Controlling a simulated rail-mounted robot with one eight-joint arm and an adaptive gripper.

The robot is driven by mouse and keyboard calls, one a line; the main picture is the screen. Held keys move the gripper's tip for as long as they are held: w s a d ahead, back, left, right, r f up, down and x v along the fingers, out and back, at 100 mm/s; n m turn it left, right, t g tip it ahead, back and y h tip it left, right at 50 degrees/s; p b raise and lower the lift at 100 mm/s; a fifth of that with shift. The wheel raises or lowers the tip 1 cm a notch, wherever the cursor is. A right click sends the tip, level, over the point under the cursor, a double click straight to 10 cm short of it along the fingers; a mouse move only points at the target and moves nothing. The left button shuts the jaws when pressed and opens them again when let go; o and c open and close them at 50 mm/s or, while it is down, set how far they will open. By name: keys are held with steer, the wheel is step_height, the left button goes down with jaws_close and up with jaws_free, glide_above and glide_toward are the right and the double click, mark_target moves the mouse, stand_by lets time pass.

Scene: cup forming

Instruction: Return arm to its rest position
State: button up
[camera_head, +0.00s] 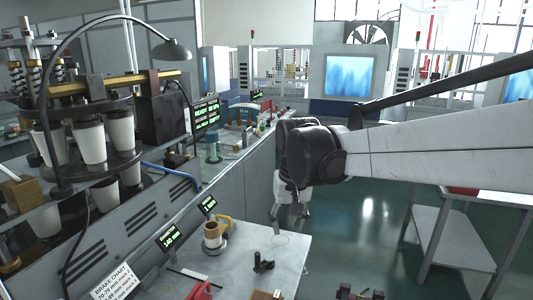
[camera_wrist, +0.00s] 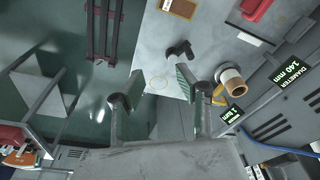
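My arm (camera_head: 420,155) reaches in from the right in the head view and bends down at a dark elbow joint. My gripper (camera_head: 285,215) hangs near the far edge of the small white table. In the wrist view my gripper (camera_wrist: 157,85) has its two fingers spread apart, with nothing between them. A cup (camera_head: 212,236) with a tan handle-like piece stands upright on a round base on the table. It also shows in the wrist view (camera_wrist: 231,82), to the right of my gripper and apart from it.
The white table (camera_head: 250,262) also carries a small black part (camera_head: 263,263) and a red tool (camera_head: 199,290). A cup-forming machine (camera_head: 90,110) with several white cups stands at the left. A grey side table (camera_head: 450,240) stands at the right, with open green floor (camera_head: 365,230) between.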

steer(key=s+d+f+m+t, duration=0.1)
steer(key=s+d+t, duration=0.1)
steer(key=s+d, duration=0.5)
steer(key=s+d+f+t, duration=0.1)
steer(key=s+d+t, duration=0.2)
steer(key=s+d, duration=0.5)
steer(key=s, duration=0.6)
steer(key=shift+f+m, duration=0.25)
steer(key=shift+m, duration=0.15)
stand_by(0.9)
steer(key=w+a+r+n+g, duration=0.2)
steer(key=w+a+r+n, duration=0.2)
steer(key=w+n, duration=0.3)
steer(key=n+g+p, duration=0.1)
steer(key=n+g, duration=0.4)
steer(key=n, duration=0.9)
glide_above(257, 253)
step_height(257, 253, down, 5)
steer(key=shift+m, duration=0.3)
step_height(257, 253, down, 14)
steer(key=shift+r+b, duration=0.15)
steer(key=shift+b, duration=0.3)
